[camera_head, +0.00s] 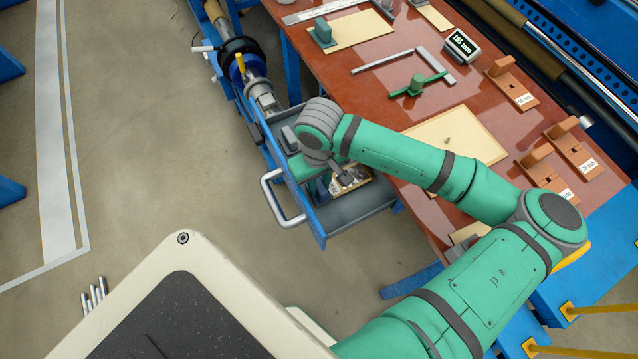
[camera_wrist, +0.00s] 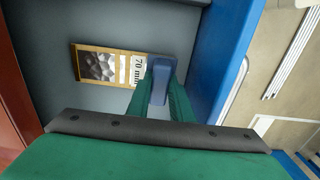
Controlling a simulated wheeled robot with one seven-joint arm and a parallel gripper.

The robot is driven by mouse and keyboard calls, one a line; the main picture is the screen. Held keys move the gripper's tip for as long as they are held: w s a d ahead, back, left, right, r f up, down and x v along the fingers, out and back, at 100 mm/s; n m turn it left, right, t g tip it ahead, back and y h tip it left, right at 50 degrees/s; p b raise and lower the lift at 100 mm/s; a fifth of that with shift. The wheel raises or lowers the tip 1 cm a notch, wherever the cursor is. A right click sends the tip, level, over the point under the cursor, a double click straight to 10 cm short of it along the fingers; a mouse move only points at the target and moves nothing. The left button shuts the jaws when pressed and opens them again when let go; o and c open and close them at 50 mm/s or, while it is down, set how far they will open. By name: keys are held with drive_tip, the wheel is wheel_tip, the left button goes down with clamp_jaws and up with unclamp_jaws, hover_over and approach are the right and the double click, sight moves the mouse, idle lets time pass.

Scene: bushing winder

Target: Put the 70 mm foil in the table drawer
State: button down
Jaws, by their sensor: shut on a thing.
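In the head view my gripper (camera_head: 343,178) reaches down inside the open table drawer (camera_head: 345,212), a blue-sided grey tray with a silver handle (camera_head: 270,195). The foil (camera_head: 362,180) shows there partly, beside the gripper. I cannot tell whether the foil touches the drawer floor.
The red-brown table (camera_head: 400,75) stands beside the drawer, with wooden blocks, a tan board (camera_head: 455,135), green-handled tool (camera_head: 418,85) and small display (camera_head: 462,45). A blue and grey machine (camera_head: 250,75) stands behind the drawer. The floor left of the drawer is clear.

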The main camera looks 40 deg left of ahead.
drive_tip(key=shift+f, duration=0.4)
drive_tip(key=shift+f, duration=0.1)
drive_tip(key=c, duration=1.6)
unclamp_jaws()
wheel_tip(320, 180, up, 12)
drive_tip(key=shift+r, duration=0.1)
